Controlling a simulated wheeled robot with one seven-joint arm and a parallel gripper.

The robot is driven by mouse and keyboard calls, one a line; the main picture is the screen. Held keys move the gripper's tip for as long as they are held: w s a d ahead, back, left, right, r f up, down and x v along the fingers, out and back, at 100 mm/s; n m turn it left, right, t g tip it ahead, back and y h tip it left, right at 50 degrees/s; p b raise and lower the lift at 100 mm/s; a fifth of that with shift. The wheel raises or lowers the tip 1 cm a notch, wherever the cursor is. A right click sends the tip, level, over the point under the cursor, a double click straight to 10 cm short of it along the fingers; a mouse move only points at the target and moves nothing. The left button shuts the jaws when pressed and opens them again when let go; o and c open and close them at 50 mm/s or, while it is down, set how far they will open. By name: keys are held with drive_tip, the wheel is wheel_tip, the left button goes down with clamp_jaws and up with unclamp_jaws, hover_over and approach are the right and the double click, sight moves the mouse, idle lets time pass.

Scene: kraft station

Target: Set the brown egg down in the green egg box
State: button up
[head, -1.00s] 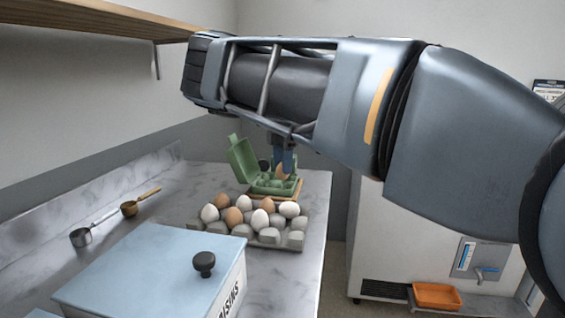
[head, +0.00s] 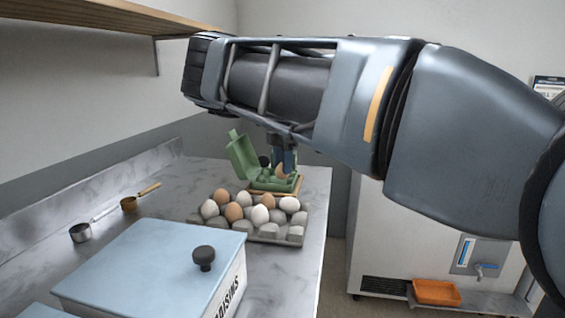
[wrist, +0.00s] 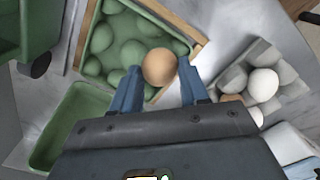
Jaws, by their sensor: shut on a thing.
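The brown egg (wrist: 160,67) is between the two blue fingertips of my gripper (wrist: 159,70), which is shut on it. In the head view the egg (head: 281,171) shows small below my arm, partly covered by the fingers. The green egg box (head: 268,184) stands open on the far part of the counter, its lid (head: 242,157) raised on the left. In the wrist view the rounded cups of the egg box (wrist: 132,52) lie under and beyond the egg. I cannot tell whether the egg touches a cup.
The egg box sits on a wooden board (wrist: 192,58). A grey egg tray (head: 268,232) with several white and brown eggs is nearer. Two measuring cups (head: 80,232) lie left. A blue-lidded box (head: 150,265) fills the counter's front. My arm crosses above.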

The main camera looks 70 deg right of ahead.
drive_tip(key=shift+f+b, duration=0.6)
drive_tip(key=shift+f, duration=0.9)
idle(0.8)
drive_tip(key=o, duration=0.8)
wheel_tip(320, 180, up, 8)
drive_tip(key=shift+f, duration=0.1)
idle(0.3)
